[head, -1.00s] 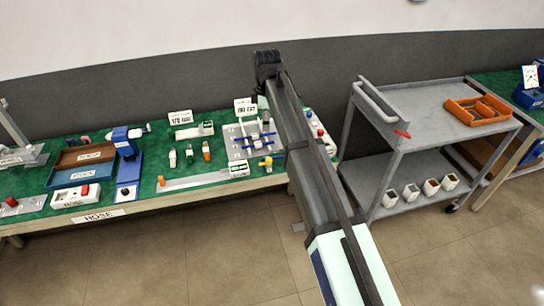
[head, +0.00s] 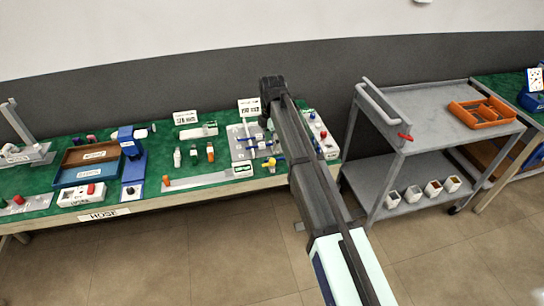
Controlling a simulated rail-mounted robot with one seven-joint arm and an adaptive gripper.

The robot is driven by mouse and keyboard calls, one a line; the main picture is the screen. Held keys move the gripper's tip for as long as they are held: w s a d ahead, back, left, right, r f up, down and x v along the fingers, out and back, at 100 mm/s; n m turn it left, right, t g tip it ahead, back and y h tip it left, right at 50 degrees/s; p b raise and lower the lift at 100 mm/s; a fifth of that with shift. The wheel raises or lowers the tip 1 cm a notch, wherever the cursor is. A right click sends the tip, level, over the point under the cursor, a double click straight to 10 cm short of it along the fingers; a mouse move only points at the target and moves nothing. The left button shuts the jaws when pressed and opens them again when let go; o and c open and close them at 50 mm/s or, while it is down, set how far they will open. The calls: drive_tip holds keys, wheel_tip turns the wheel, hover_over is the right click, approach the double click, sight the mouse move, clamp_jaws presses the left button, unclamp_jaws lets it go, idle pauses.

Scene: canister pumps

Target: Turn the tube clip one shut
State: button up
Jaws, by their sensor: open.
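A grey fixture plate (head: 237,151) on the green bench carries blue cross-shaped parts (head: 250,147), with a yellow part (head: 269,163) at its front right. The tube clips are too small to tell apart, so I cannot tell which is clip one or whether it is open. My dark arm crosses the picture from the bottom up to the fixture's back right and covers part of that area. My gripper does not show; the arm's far end hides what is beneath it.
A white box with red knobs (head: 322,137) is right of my arm. A grey cart (head: 425,105) with an orange tray (head: 486,113) stands further right.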

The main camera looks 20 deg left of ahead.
sight(272, 160)
wheel_tip(272, 160, down, 9)
drive_tip(key=shift+p, duration=0.95)
clamp_jaws()
